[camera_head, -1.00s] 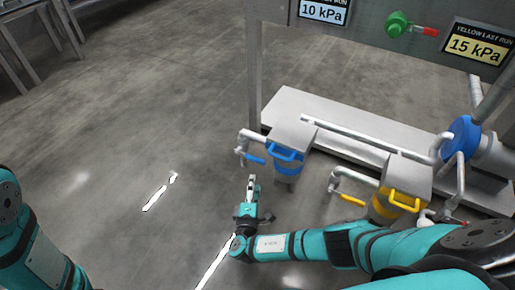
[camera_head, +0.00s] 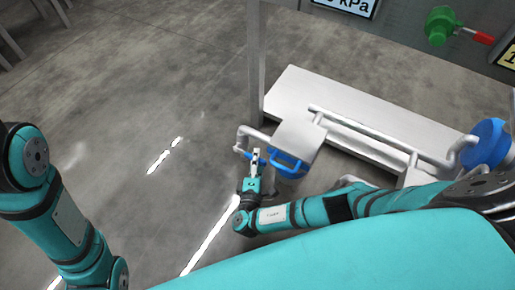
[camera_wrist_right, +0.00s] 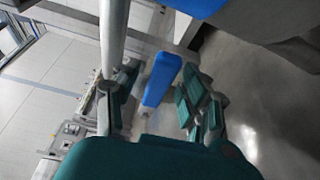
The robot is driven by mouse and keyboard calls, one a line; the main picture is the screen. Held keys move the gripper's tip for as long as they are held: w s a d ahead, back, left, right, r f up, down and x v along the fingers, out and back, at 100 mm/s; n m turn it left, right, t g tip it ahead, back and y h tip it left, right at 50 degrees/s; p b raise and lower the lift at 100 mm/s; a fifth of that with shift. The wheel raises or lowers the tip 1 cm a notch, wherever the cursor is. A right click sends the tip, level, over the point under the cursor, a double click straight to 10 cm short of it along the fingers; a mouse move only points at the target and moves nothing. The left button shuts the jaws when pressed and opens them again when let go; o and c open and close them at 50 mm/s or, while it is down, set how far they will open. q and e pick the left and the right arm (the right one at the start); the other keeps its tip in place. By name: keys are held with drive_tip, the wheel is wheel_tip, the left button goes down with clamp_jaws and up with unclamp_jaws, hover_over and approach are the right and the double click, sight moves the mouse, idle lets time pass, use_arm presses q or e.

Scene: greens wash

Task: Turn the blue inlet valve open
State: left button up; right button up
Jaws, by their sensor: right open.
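The blue inlet valve's handle (camera_wrist_right: 162,79) shows large in the right wrist view, between the two fingers of my right gripper (camera_wrist_right: 158,92). The fingers are open, one on each side of the handle, and I cannot tell whether either touches it. In the head view my right gripper (camera_head: 256,157) is at the pipe beside the blue housing (camera_head: 291,165) and covers most of the handle. My left arm shows at the left of the head view, but its gripper is out of view.
The blue housing's grey lid (camera_head: 298,143) and loop handle stand right beside my right gripper. A pale bench (camera_head: 345,105) with pipes and a blue round fitting (camera_head: 486,145) lies behind. A grey post (camera_head: 256,60) rises behind.

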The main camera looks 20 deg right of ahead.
drive_tip(key=shift+w, duration=0.1)
clamp_jaws()
idle(0.3)
